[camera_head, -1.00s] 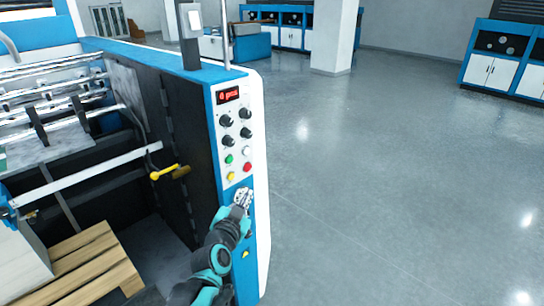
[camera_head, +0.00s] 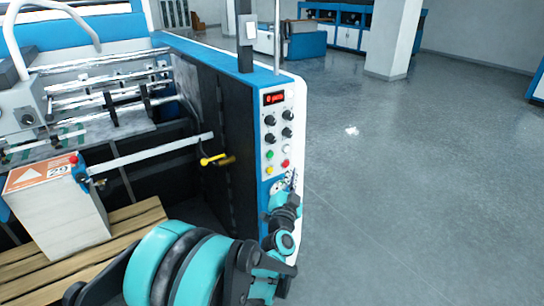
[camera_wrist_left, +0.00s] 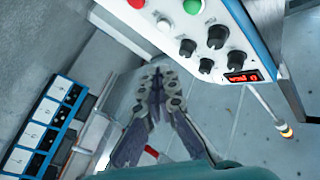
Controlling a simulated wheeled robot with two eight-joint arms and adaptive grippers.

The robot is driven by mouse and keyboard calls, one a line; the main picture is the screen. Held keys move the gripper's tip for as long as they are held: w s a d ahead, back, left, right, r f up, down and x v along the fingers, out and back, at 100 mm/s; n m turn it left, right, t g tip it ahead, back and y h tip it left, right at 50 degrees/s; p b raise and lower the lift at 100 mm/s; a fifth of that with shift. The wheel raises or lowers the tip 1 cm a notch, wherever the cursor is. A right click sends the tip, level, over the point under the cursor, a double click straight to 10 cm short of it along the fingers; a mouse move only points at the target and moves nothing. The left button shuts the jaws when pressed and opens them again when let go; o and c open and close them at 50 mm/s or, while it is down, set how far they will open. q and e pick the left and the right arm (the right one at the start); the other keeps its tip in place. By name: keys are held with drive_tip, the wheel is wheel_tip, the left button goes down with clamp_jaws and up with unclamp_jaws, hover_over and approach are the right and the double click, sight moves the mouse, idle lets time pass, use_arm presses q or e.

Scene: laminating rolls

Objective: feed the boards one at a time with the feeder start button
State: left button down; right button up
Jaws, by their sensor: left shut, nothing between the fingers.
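The feeder's control panel (camera_head: 280,140) has a red display (camera_head: 273,99) that seems to read 0, several black knobs (camera_head: 270,120), a green button (camera_head: 270,155), a red button (camera_head: 285,163) and a yellow one (camera_head: 269,171). My left gripper (camera_head: 288,183) is shut and empty, just below the buttons. In the left wrist view the shut fingers (camera_wrist_left: 157,82) lie apart from the green button (camera_wrist_left: 193,6) and red button (camera_wrist_left: 136,3) at the top edge. A tall white stack of boards (camera_head: 62,215) with an orange-marked top stands at the left. My right gripper is not in view.
The stack stands on a wooden pallet (camera_head: 135,218) inside the feeder. A yellow-handled lever (camera_head: 213,160) sticks out left of the panel. The grey floor (camera_head: 430,190) right of the machine is clear. Blue-and-white cabinets (camera_head: 350,32) stand at the back.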

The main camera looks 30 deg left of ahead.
sight(270, 155)
use_arm(q)
drive_tip(key=shift+w+a, duration=0.55)
drive_tip(key=shift+a, duration=0.75)
drive_tip(key=shift+w+a, duration=0.5)
drive_tip(key=shift+a, duration=0.75)
drive_tip(key=shift+w+a, duration=0.55)
drive_tip(key=shift+a, duration=0.75)
drive_tip(key=shift+a, duration=0.1)
drive_tip(key=shift+w+a, duration=0.15)
drive_tip(key=shift+a, duration=0.15)
drive_tip(key=shift+w+a+b, duration=0.2)
drive_tip(key=shift+a+b, duration=0.1)
drive_tip(key=shift+a, duration=0.1)
drive_tip(key=shift+d, duration=0.1)
drive_tip(key=shift+s+d, duration=0.35)
drive_tip(key=shift+d, duration=0.35)
